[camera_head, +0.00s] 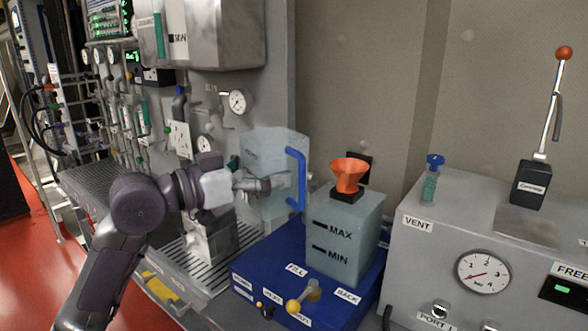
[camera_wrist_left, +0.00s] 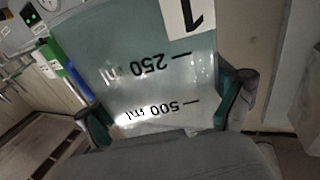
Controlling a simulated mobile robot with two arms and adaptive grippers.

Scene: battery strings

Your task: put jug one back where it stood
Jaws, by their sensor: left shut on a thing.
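Jug one (camera_head: 262,150) is a translucent, pale blue-green jug with a blue handle (camera_head: 297,178). My left gripper (camera_head: 265,184) is shut on its body, and the jug looks upright or nearly so. In the left wrist view the jug's wall (camera_wrist_left: 150,75) fills the middle, with a "1" label and 250 and 500 ml marks upside down. The fingers of the gripper (camera_wrist_left: 165,112) press on both sides of it. My right gripper is not in view.
A slatted metal tray (camera_head: 225,262) lies below and left of the jug. A tank (camera_head: 345,238) with MAX and MIN marks and an orange funnel (camera_head: 349,174) stands on a blue base (camera_head: 272,268) to the right. A grey VENT unit (camera_head: 420,262) is farther right.

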